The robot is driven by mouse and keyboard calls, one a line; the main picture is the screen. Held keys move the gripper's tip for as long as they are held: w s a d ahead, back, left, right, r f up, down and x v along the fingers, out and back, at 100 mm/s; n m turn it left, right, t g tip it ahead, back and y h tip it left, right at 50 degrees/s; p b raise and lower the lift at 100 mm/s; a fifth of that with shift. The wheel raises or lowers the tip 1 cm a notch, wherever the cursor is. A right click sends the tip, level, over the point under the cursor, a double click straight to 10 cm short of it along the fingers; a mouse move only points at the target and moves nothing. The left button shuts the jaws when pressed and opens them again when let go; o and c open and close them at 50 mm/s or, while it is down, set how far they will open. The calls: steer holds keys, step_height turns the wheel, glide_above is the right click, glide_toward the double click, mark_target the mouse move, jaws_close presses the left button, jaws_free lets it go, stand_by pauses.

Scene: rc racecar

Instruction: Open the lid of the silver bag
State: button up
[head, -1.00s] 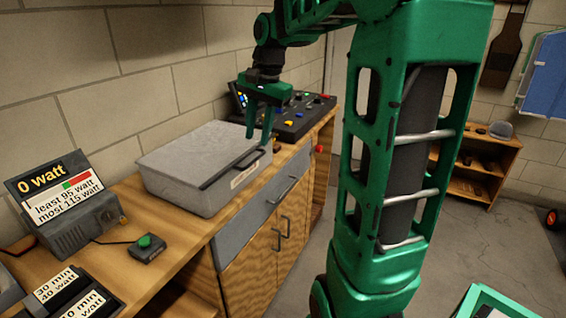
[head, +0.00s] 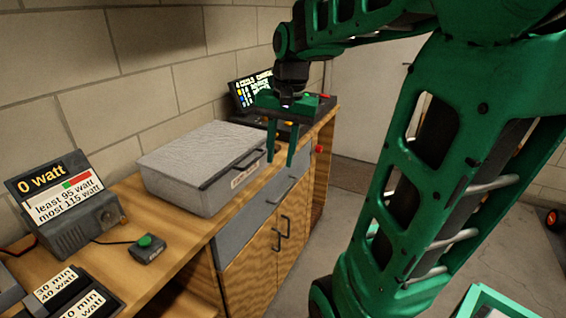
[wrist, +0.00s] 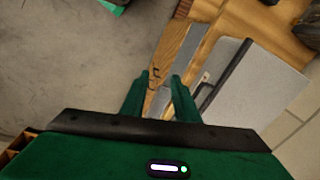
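The silver bag (head: 188,185) is a flat grey case on the wooden workbench, with its lid (head: 205,151) shut. A dark bar (head: 232,168) runs along the lid's right front edge, and a small label sits below it. My gripper (head: 280,160) is green, with fingers pointing down, apart and empty. In the head view it appears just right of the bag's far front corner. In the wrist view the fingers (wrist: 160,78) are spread, and the bag (wrist: 250,85) lies to their right with its dark bar nearest them.
A meter reading "0 watt" (head: 65,205) and a box with a green button (head: 146,247) stand left of the bag. A control panel with a screen (head: 252,92) stands behind it. Cabinet doors (head: 265,250) are below. Open floor lies right of the bench.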

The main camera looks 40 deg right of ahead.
steer(key=shift+s+a+f+n, duration=0.15)
steer(key=shift+s+f, duration=0.2)
steer(key=shift+s, duration=0.25)
steer(key=shift+s+f+n, duration=0.15)
steer(key=shift+s+f, duration=0.15)
steer(key=shift+s, duration=0.3)
